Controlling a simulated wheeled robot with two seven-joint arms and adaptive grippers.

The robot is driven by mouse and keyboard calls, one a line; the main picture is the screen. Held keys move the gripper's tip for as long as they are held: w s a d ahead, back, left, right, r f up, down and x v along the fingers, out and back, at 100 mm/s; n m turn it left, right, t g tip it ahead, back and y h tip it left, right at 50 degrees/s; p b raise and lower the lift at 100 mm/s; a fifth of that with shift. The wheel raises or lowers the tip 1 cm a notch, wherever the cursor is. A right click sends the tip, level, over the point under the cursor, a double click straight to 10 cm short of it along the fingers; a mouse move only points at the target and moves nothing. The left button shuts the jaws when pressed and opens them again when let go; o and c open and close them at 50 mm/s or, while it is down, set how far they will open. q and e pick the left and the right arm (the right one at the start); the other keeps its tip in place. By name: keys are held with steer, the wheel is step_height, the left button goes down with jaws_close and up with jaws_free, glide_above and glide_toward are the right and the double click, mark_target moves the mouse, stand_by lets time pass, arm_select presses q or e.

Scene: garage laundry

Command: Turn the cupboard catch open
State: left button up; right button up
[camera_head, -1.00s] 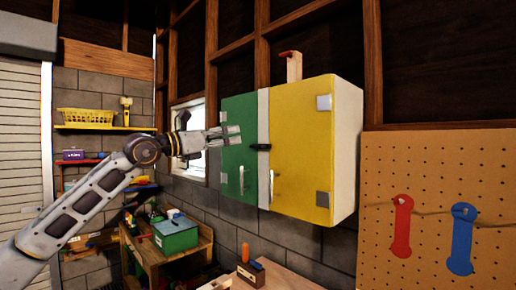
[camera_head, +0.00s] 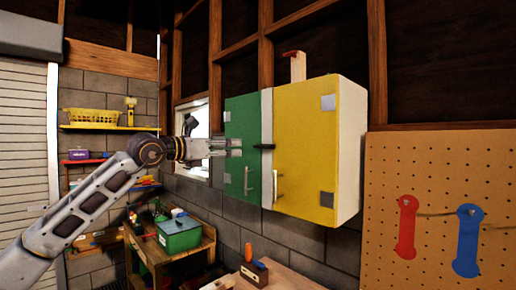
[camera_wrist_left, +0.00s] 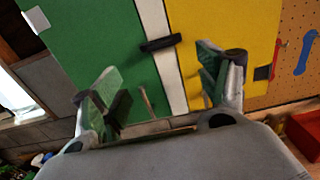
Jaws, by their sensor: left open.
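The cupboard has a green left door (camera_head: 243,130) and a yellow right door (camera_head: 302,150), with a white strip (camera_head: 266,125) between them. The black catch (camera_head: 264,146) lies roughly level across the strip. In the left wrist view the catch (camera_wrist_left: 160,43) shows ahead, beyond and between the fingertips. My left gripper (camera_head: 238,147) is in front of the green door, left of the catch and apart from it. In the left wrist view this gripper (camera_wrist_left: 160,75) is open with nothing between its fingers. My right gripper is not in view.
Metal handles hang low on the green door (camera_head: 247,180) and the yellow door (camera_head: 278,187). A pegboard (camera_head: 440,170) with red and blue tools is at the right. A workbench with a green box (camera_head: 179,235) stands below left.

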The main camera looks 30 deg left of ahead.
arm_select(q)
steer(key=w, duration=0.1)
steer(key=p, duration=0.3)
glide_toward(259, 147)
steer(key=shift+x, duration=1.55)
steer(key=p+x, duration=0.2)
steer(key=x, duration=0.4)
steer(key=shift+w, duration=0.35)
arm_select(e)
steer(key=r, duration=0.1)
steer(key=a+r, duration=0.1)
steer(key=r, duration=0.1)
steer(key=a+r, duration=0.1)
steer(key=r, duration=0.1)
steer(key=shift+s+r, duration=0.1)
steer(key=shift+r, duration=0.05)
arm_select(q)
steer(key=shift+d, duration=0.1)
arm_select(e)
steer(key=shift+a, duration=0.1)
arm_select(q)
steer(key=c, duration=1)
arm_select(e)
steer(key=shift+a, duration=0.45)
